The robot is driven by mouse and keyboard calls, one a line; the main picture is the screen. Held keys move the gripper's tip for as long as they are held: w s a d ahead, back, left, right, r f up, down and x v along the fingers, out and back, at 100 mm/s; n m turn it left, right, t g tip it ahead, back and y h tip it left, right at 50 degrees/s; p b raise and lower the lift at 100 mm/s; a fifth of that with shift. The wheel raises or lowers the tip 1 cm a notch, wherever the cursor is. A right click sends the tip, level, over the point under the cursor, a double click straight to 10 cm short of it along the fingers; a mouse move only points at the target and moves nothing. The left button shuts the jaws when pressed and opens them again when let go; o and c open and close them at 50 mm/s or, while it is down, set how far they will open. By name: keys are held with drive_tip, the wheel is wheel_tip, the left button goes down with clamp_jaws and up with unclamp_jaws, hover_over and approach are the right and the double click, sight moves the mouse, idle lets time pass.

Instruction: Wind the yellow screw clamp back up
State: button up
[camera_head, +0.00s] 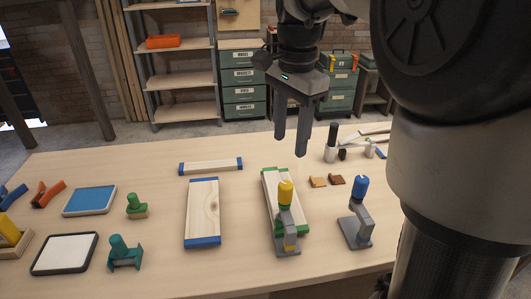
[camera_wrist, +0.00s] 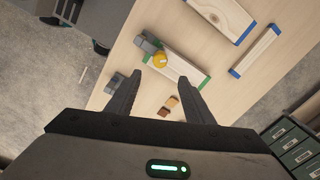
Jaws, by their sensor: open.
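The yellow screw clamp (camera_head: 286,218) stands at the front edge of the table, with a grey body and a yellow knob on top. It is at the near end of a wooden board with green ends (camera_head: 268,190); I cannot tell if it presses on the board. My gripper (camera_head: 293,142) hangs above and behind the clamp, open and empty, fingers pointing down. In the wrist view the yellow knob (camera_wrist: 159,60) shows beyond the tips of my gripper (camera_wrist: 160,72), apart from them.
A blue-knobbed clamp (camera_head: 359,212) stands to the right. Brown blocks (camera_head: 318,182) lie between it and the board. A blue-ended board (camera_head: 202,212) lies to the left.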

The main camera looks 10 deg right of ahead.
sight(286, 184)
drive_tip(key=f, duration=0.5)
drive_tip(key=f+b, duration=0.1)
drive_tip(key=f, duration=0.4)
drive_tip(key=f+b, duration=0.1)
drive_tip(key=f, duration=0.4)
drive_tip(key=shift+w+a+f, duration=0.1)
drive_tip(key=shift+w+f, duration=0.15)
drive_tip(key=c, duration=1.1)
